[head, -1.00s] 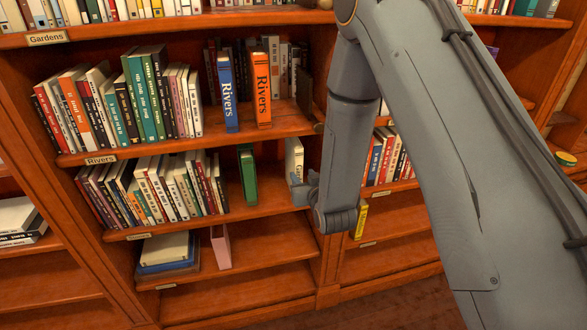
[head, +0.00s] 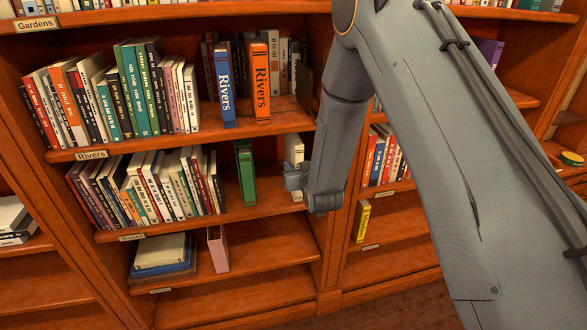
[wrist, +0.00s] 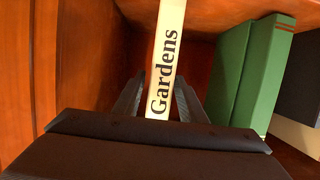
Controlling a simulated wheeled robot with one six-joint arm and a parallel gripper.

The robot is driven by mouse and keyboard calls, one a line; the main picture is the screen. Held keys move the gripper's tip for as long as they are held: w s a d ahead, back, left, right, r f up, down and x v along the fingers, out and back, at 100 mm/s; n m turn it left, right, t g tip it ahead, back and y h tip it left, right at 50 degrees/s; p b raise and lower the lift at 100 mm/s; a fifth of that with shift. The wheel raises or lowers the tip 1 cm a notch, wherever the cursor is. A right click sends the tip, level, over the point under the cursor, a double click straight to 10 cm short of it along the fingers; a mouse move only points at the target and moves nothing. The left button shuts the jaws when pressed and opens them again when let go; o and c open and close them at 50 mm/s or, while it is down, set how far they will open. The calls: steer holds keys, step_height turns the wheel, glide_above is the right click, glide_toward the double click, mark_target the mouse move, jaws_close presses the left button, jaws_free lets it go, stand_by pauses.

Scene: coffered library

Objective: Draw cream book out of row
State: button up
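The cream book (head: 293,150) stands upright near the right end of the middle shelf, beside the upright. In the wrist view its cream spine (wrist: 166,60) reads "Gardens" and leans slightly; its lower end is hidden by my gripper's dark body. My gripper (head: 295,180) is at the book's front in the head view. In the wrist view its two dark fingers (wrist: 160,95) lie one on each side of the spine, with a narrow gap at the left finger. It looks open around the book, not closed on it.
A green book (head: 246,173) stands apart to the left of the cream book; it also shows in the wrist view (wrist: 262,75). A packed row (head: 150,185) fills the shelf's left. Blue (head: 224,88) and orange (head: 259,82) "Rivers" books stand above. A pink book (head: 217,249) stands below.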

jaws_close()
steer(key=shift+r, duration=0.1)
steer(key=shift+r, duration=0.3)
steer(key=shift+s, duration=0.1)
steer(key=s+d+p, duration=0.2)
steer(key=s, duration=0.7)
steer(key=s+d+p, duration=0.1)
steer(key=s+d, duration=0.2)
steer(key=s, duration=0.6)
steer(key=shift+p, duration=0.35)
stand_by(0.4)
steer(key=shift+d, duration=0.1)
